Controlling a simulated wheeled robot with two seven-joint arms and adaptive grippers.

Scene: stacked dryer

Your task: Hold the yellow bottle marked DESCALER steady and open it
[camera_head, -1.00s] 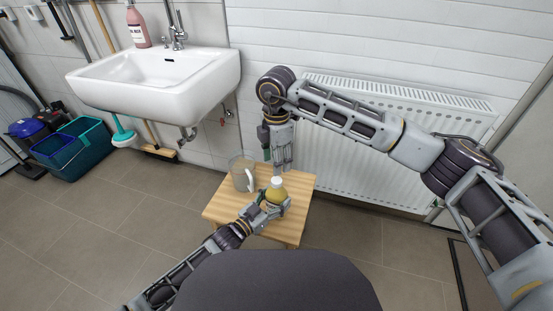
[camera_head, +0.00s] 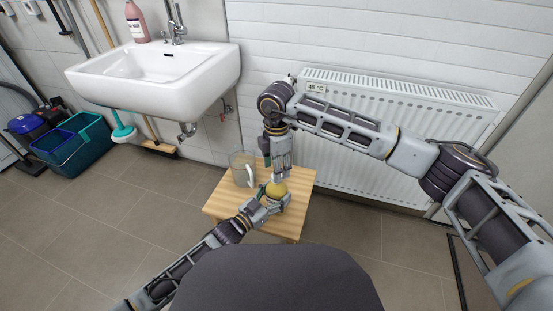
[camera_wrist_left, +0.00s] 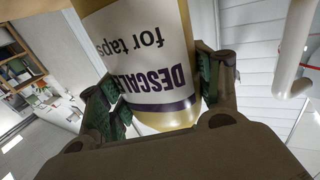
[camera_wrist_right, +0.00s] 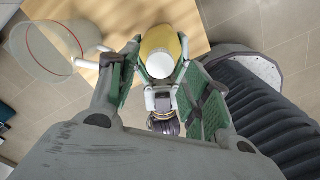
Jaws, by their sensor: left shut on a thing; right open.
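The yellow DESCALER bottle (camera_head: 276,189) stands upright on the small wooden table (camera_head: 224,209). My left gripper (camera_head: 272,200) is shut on its body from the side; the left wrist view shows the label (camera_wrist_left: 150,72) between the finger pads. My right gripper (camera_head: 280,177) is open and points down right above the bottle. In the right wrist view the white cap (camera_wrist_right: 160,64) shows between its two green-padded fingers, without clear contact. The cap is hidden by the right gripper in the head view.
A clear jug (camera_head: 242,168) with a white handle stands on the table close to the left of the bottle. A radiator (camera_head: 350,165) and wall are behind the right arm. A sink (camera_head: 160,75) hangs at the back left.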

